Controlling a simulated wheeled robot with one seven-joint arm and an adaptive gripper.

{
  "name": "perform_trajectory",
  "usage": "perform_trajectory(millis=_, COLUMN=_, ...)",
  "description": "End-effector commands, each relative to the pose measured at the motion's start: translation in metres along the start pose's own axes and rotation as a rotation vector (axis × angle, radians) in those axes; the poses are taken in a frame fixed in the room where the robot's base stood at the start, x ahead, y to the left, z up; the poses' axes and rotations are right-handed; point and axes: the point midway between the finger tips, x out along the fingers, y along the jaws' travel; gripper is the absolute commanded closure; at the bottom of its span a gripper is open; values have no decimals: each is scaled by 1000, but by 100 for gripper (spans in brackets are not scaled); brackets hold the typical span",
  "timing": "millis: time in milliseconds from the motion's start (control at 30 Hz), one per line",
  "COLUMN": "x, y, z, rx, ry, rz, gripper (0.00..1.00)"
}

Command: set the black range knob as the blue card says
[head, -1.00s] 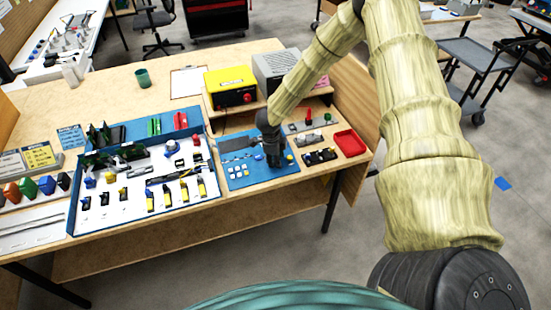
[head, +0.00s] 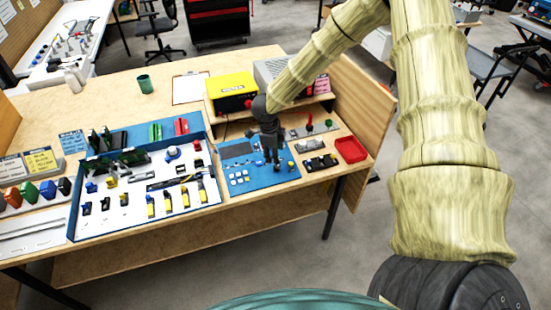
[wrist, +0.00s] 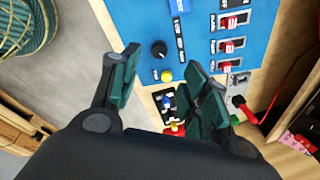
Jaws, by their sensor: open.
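The black range knob (wrist: 158,49) shows in the wrist view on a blue panel (wrist: 195,50), beside a yellow button (wrist: 166,75). A light pointer mark shows on the knob, but the scale lettering is too small to read. My gripper (wrist: 161,62) is open, its two fingers spread to either side of the knob's line and empty. In the head view my gripper (head: 271,152) hangs over the right part of the blue panel (head: 250,182) and hides the knob. A blue card (head: 72,141) lies left of the parts tray; its text is unreadable.
Red switches (wrist: 228,46) sit along the panel in the wrist view. A red bin (head: 350,149) and small fixtures stand right of the panel. A yellow box (head: 231,89) stands on a shelf behind. A blue-rimmed parts tray (head: 73,215) lies to the left.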

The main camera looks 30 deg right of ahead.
Motion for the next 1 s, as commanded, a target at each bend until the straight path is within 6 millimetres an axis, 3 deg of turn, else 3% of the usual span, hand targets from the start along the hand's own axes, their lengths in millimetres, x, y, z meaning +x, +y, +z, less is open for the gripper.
perform_trajectory(millis=100, x=-16, y=0, z=0, rx=0, ry=-1, rz=-1, gripper=55)
perform_trajectory(millis=333, x=-32, y=0, z=0, rx=0, ry=-1, rz=1, gripper=55)
perform_trajectory(millis=1000, x=-30, y=3, z=-1, rx=-21, ry=7, rz=-5, gripper=55)
